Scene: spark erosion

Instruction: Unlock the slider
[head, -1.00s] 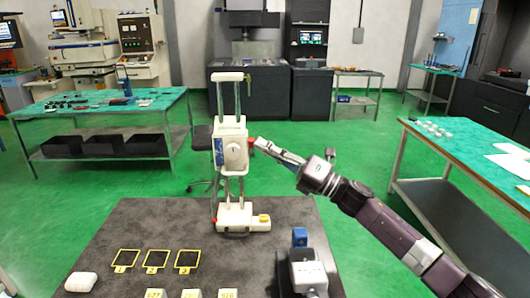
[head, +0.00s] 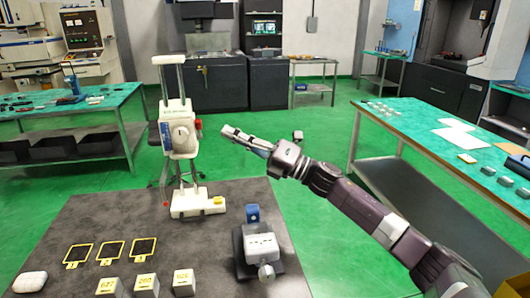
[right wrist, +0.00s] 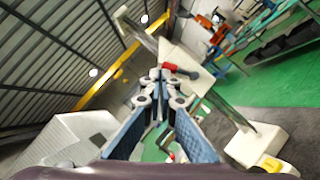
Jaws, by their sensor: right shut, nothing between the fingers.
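The slider is a white carriage (head: 180,132) on two upright metal columns, on a white base (head: 198,203) at the back of the dark table. A red part (head: 198,124) sticks out of the carriage's right side. My right gripper (head: 226,131) is shut and empty, to the right of the red part with a gap between them. In the right wrist view the shut fingertips (right wrist: 160,74) point toward the carriage, with the red part (right wrist: 180,70) just beyond them, lying crosswise. My left gripper is not in view.
The dark table (head: 205,245) bears a grey vise-like device (head: 262,247) with a blue part, several numbered blocks (head: 146,286), yellow-framed squares (head: 111,249) and a white rounded object (head: 30,282). A green-topped bench (head: 420,130) stands at right. The base has a yellow button (head: 218,200).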

